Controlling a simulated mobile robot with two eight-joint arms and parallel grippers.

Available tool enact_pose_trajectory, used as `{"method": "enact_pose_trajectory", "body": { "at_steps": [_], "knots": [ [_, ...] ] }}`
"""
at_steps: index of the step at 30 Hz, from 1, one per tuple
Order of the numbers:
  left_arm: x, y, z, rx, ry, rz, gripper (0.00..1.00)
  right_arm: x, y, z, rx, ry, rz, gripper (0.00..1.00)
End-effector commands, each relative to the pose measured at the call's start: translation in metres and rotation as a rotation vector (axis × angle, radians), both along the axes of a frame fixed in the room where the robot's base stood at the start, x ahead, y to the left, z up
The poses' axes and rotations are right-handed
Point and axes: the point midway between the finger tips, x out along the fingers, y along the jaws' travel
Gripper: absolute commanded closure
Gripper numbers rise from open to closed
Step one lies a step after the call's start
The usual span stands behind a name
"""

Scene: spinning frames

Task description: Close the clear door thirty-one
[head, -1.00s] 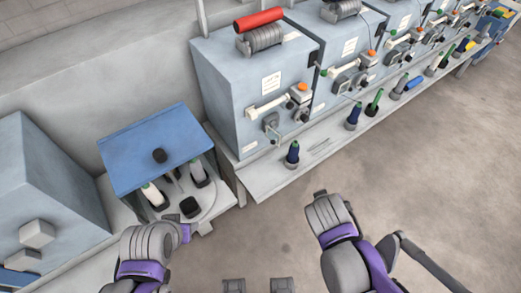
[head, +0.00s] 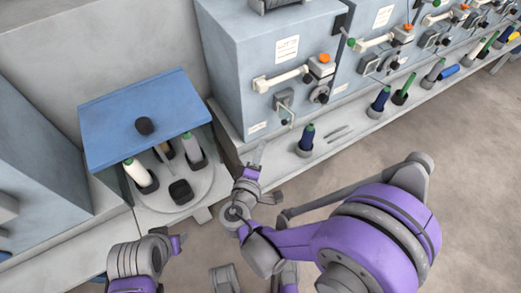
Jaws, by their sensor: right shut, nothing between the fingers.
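My right gripper (head: 258,157) is shut and empty. It points up, to the right of the compartment and in front of the shelf edge. My left arm is at the lower left, with its purple end part (head: 177,245) below the plate; its fingers are not clear.
A grey-blue machine box (head: 235,75) with a white handle (head: 280,79) stands right of the compartment, in a row of similar boxes. A blue bobbin (head: 307,137) stands on the shelf before it. Another grey-blue box (head: 45,165) is at the far left. The floor at right is clear.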

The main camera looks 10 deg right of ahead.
Motion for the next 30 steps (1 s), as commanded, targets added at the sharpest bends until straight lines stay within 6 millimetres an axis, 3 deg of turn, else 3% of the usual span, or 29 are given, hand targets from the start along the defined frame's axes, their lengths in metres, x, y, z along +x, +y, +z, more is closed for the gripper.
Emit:
{"method": "enact_pose_trajectory", "body": {
  "at_steps": [9,18,30],
  "knots": [
    [0.001,0.000,-0.009,0.000,0.003,0.000,0.50,0.062,-0.031,-0.011,-0.001,0.001,-0.004,1.00],
    [0.001,0.000,-0.016,0.000,0.005,0.000,0.50,0.071,-0.063,-0.017,0.000,0.001,-0.002,1.00],
    [0.001,0.000,-0.016,0.000,0.005,0.000,0.50,0.071,-0.065,-0.017,0.001,0.002,0.000,1.00]
  ]
}}
